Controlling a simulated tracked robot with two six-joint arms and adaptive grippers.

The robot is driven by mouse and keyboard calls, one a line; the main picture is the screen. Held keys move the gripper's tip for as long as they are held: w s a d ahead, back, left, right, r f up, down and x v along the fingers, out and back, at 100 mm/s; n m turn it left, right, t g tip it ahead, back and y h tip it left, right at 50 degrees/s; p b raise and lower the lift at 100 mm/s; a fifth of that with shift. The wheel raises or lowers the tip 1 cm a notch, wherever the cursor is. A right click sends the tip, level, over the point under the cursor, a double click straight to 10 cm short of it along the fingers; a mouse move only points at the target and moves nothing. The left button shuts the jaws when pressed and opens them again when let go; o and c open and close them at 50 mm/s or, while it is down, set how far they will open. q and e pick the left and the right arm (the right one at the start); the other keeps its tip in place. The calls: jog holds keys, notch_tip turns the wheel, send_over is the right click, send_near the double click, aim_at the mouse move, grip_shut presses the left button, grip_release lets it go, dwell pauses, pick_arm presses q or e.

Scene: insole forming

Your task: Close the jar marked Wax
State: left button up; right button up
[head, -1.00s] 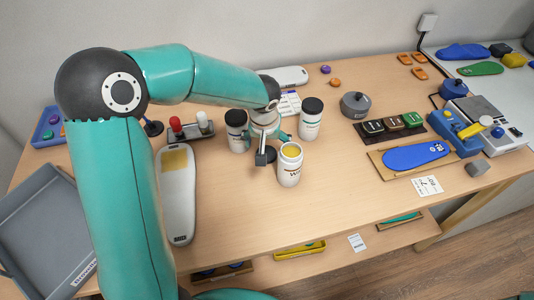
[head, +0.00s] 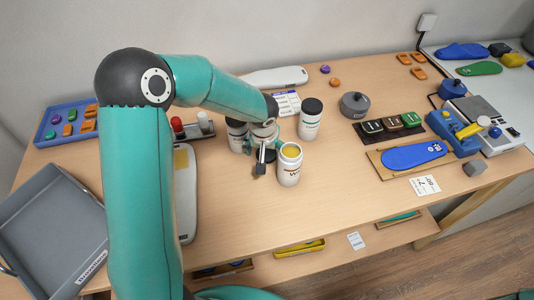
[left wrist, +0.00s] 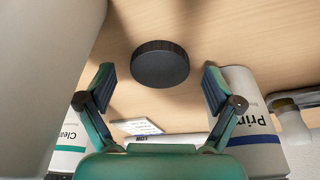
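The Wax jar (head: 289,168) stands upright and open near the middle of the table, with yellow content showing at its mouth. In the left wrist view, a round black lid (left wrist: 160,64) lies flat on the table between the fingertips, apart from both. My left gripper (head: 262,157) is open and empty, just left of the Wax jar; it also shows in the left wrist view (left wrist: 160,80). In the head view the gripper largely hides the lid. My right gripper is out of view.
A black-capped jar (head: 237,134) stands close behind-left of the gripper, another (head: 310,119) behind-right. Their labels read partly "Prim" (left wrist: 254,125) and "Clea" (left wrist: 68,140) in the left wrist view. A white device (head: 185,205) lies left. The table right-front of the Wax jar is clear.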

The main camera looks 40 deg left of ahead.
aim_at(266, 154)
pick_arm(q)
jog(key=c, duration=0.7)
jog(key=shift+c, duration=0.2)
jog(key=shift+r, duration=0.15)
notch_tip(266, 154, up, 20)
dwell(0.5)
